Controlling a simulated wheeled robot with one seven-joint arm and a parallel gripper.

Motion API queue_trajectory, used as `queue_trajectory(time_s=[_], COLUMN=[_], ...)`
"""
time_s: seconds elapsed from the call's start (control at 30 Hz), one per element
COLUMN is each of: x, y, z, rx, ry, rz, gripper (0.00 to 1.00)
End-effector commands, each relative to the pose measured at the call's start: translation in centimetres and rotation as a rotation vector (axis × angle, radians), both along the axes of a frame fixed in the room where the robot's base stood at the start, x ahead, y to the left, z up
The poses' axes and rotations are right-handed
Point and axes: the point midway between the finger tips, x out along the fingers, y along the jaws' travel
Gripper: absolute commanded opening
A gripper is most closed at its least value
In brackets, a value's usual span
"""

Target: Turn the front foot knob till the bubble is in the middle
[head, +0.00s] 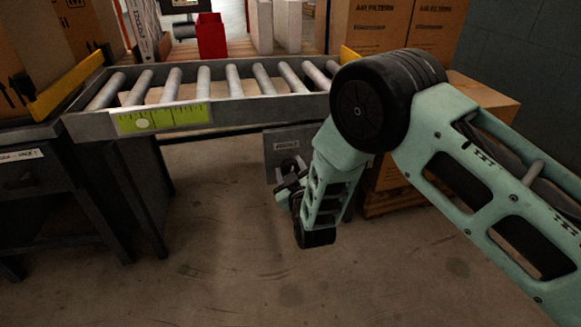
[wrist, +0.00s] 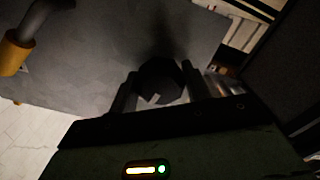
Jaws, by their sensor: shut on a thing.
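The green level strip (head: 162,118) is on the front rail of the roller conveyor (head: 240,112). Its pale round bubble (head: 142,123) sits left of the strip's middle. My gripper (head: 288,180) is low, under the right end of the conveyor, in front of a grey plate. In the wrist view my gripper (wrist: 159,88) is shut on the dark, many-sided foot knob (wrist: 160,76), with one finger on each side. A small pale mark shows on the knob's near edge. In the head view I cannot clearly tell the knob from the dark gripper parts.
The grey labelled plate (head: 284,146) hangs behind my gripper. Cartons (head: 385,25) and a red bin (head: 211,37) are behind. The floor in front is clear.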

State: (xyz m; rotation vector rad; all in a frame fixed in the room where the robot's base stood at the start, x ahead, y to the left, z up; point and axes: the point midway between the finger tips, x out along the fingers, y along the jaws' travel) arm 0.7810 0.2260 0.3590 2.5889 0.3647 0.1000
Motion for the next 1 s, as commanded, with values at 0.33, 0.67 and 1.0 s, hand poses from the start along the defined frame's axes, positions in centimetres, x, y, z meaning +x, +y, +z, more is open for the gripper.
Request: queue_trajectory(time_s=[0.33, 0.67, 1.0], x=[-0.04, -0.05, -0.05], y=[-0.02, 0.00, 0.01], z=[0.14, 0.10, 0.09], rx=[0.317, 0.619, 0.930], ry=[0.094, 0.180, 0.269], rz=[-0.001, -0.002, -0.003], gripper=[0.26, 0.26, 0.26])
